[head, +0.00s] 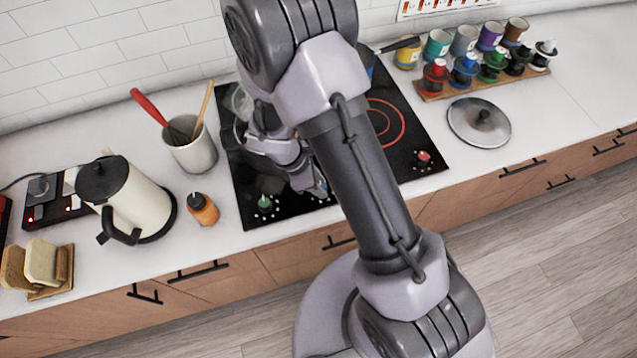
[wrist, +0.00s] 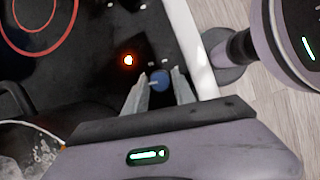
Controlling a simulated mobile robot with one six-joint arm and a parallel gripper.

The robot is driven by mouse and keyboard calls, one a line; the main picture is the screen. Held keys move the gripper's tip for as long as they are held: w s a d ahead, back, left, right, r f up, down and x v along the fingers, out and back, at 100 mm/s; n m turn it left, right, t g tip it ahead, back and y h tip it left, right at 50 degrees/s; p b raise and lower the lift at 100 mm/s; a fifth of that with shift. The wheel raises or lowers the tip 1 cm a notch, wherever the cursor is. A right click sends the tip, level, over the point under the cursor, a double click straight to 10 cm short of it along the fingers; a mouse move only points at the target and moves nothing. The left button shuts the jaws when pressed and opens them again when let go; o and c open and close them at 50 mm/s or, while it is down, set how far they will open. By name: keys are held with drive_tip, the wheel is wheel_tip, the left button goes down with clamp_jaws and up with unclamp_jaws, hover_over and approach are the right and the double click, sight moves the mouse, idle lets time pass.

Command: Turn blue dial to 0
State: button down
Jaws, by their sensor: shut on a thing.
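The blue dial (wrist: 160,79) is on the black cooktop (wrist: 95,50), near its front edge. In the wrist view it sits between the two fingertips of my gripper (wrist: 158,88), which is shut on it. A short pale mark shows on the dial's left side, but its setting cannot be read. In the head view my gripper (head: 315,187) is low over the front of the cooktop (head: 236,165), and my arm hides most of the blue dial.
A green dial (head: 264,203) and a red dial (head: 424,156) flank my arm on the cooktop. A pan lid (head: 479,122) and spice rack (head: 490,78) are right.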

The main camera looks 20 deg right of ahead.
drive_tip(key=shift+s+n+t+b, duration=0.1)
drive_tip(key=shift+n+t+b, duration=0.25)
drive_tip(key=shift+n, duration=0.45)
drive_tip(key=c, duration=1)
unclamp_jaws()
drive_tip(key=shift+c, duration=0.2)
drive_tip(key=p+v, duration=0.5)
drive_tip(key=v, duration=1.2)
drive_tip(key=shift+a+r, duration=0.15)
